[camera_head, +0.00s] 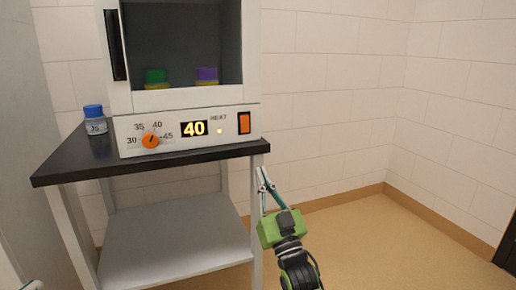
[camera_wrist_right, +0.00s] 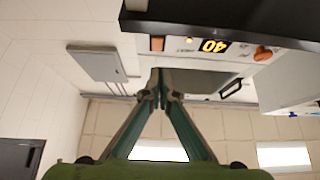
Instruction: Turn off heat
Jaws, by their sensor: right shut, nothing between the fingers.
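The white heater unit (camera_head: 180,108) stands on a dark-topped table (camera_head: 70,165). Its front panel has an orange dial (camera_head: 150,140) with marks from 30 to 45, a display (camera_head: 194,129) reading 40, a lit lamp (camera_head: 220,131) beside the word HEAT, and an orange rocker switch (camera_head: 244,123) at the right end. My right gripper (camera_head: 262,174) is shut and empty, below and right of the switch by the table's right corner, apart from the panel. In the right wrist view the switch (camera_wrist_right: 157,43) is above the shut fingertips (camera_wrist_right: 160,90). Only a bit of my left arm shows at lower left.
The black table edge (camera_head: 258,147) is just above the right gripper. A blue-capped bottle (camera_head: 95,121) stands on the table at left. Green (camera_head: 156,76) and purple (camera_head: 206,75) capped items are inside the chamber. Floor at right is clear.

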